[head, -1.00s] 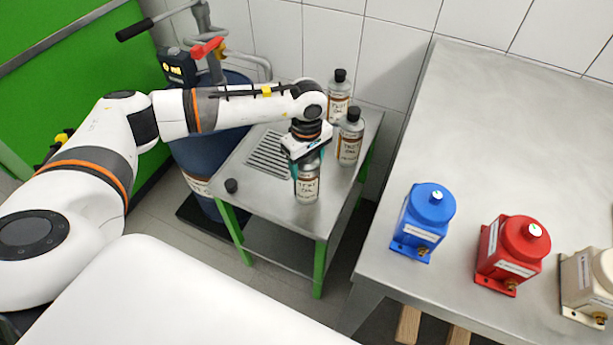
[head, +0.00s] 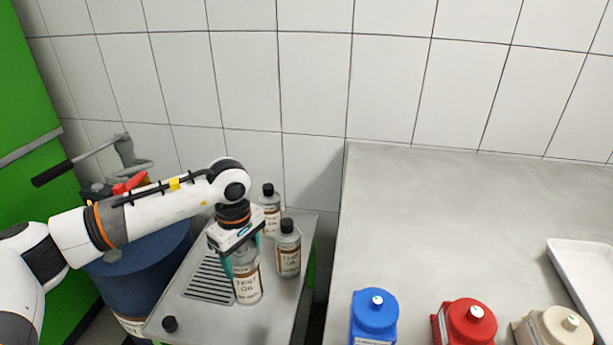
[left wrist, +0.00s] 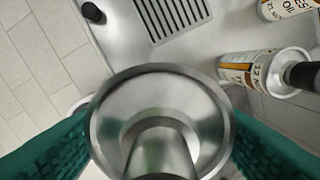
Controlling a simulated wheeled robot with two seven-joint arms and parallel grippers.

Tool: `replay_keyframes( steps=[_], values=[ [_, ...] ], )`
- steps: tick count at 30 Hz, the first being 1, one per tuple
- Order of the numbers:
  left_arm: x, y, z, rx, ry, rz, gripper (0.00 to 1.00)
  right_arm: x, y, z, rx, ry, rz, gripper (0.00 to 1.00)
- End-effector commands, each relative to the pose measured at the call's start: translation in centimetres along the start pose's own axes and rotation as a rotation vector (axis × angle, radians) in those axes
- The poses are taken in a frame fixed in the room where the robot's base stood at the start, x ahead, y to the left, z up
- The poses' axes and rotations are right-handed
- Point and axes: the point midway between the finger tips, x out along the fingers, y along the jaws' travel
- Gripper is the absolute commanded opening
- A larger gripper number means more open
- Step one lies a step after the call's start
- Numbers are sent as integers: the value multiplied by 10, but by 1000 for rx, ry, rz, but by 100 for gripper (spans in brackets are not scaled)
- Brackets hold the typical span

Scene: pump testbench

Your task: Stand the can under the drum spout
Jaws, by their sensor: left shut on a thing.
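My left gripper (head: 238,249) points down and is shut on a test oil can (head: 247,285) on the small metal side table. The can looks upright; I cannot tell whether its base touches the table. It has no cap; its bare metal top (left wrist: 160,115) fills the middle of the left wrist view between the teal fingers. The drain grate (head: 210,280) lies just left of the can. The spout's end is hidden behind my arm. My right gripper is not in view.
Two capped oil cans (head: 288,250) (head: 269,208) stand behind and right of the held can. A loose black cap (head: 170,324) lies at the table's front left. A large bench on the right bears blue (head: 374,318), red (head: 466,325) and cream (head: 553,328) units and a white tray (head: 590,275).

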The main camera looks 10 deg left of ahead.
Motion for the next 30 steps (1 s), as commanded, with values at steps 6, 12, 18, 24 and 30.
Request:
replay_keyframes(
  steps=[6, 12, 18, 24, 30],
  values=[
    [-22, 14, -21, 205, -4, -2, 3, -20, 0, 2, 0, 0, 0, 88],
    [-53, 52, -63, 665, -7, -1, 3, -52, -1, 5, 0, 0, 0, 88],
    [-74, 86, -93, 1035, -4, -1, 3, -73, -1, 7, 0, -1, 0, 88],
    [-78, 100, -104, 1178, 1, 0, 3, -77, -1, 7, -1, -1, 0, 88],
    [-77, 100, -105, 1182, 1, -2, 3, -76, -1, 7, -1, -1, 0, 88]
  ],
)
